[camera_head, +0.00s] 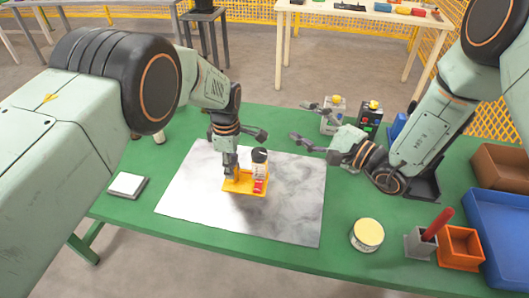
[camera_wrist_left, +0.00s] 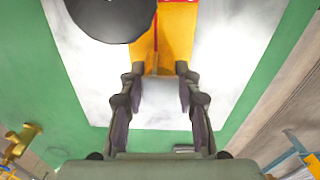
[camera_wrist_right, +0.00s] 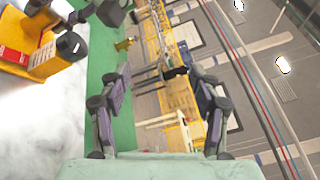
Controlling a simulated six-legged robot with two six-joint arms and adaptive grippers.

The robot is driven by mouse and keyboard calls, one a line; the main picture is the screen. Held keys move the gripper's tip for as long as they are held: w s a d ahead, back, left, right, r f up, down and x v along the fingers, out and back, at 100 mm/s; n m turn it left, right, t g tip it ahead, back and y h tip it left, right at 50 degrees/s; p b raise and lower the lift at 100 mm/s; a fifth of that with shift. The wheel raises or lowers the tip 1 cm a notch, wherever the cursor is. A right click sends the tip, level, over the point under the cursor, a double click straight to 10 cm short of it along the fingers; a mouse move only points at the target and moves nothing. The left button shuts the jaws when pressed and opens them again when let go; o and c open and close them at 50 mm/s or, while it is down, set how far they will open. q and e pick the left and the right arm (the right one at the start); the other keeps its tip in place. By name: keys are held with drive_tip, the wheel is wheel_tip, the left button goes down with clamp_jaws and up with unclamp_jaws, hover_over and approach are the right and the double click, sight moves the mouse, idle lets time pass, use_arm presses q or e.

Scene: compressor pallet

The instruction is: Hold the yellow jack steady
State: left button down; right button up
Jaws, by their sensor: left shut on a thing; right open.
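The yellow jack (camera_head: 247,187) stands on the grey-white marbled sheet on the green table. A red and white body with a black round top (camera_head: 260,156) rises from its right end. My left gripper (camera_head: 231,174) points down and is shut on the jack's left end. In the left wrist view, the fingers (camera_wrist_left: 158,82) lie on both sides of the yellow jack (camera_wrist_left: 178,40), and the black round top covers part of it. The jack also shows in the right wrist view (camera_wrist_right: 47,66).
Two small boxes with yellow knobs, one grey (camera_head: 333,122) and one black (camera_head: 368,122), stand behind my right gripper. A round tin (camera_head: 367,235), a grey holder (camera_head: 420,243) with a red rod, an orange bin (camera_head: 460,247) and a blue tray (camera_head: 500,235) sit at right. The marbled sheet's front (camera_head: 270,225) is clear.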

drive_tip(key=n+g, duration=0.2)
drive_tip(key=n, duration=0.4)
drive_tip(key=n+g+h, duration=0.1)
drive_tip(key=n+g, duration=0.3)
drive_tip(key=n, duration=1.6)
approach(260, 153)
drive_tip(key=x, duration=0.9)
drive_tip(key=shift+w+d, duration=0.1)
drive_tip(key=shift+c, duration=0.3)
drive_tip(key=shift+m, duration=0.3)
drive_tip(key=c, duration=1.1)
drive_tip(key=shift+m+t+h, duration=0.8)
drive_tip(key=shift+m+t, duration=0.2)
drive_tip(key=shift+m, duration=0.1)
drive_tip(key=shift+m+t+h, duration=0.3)
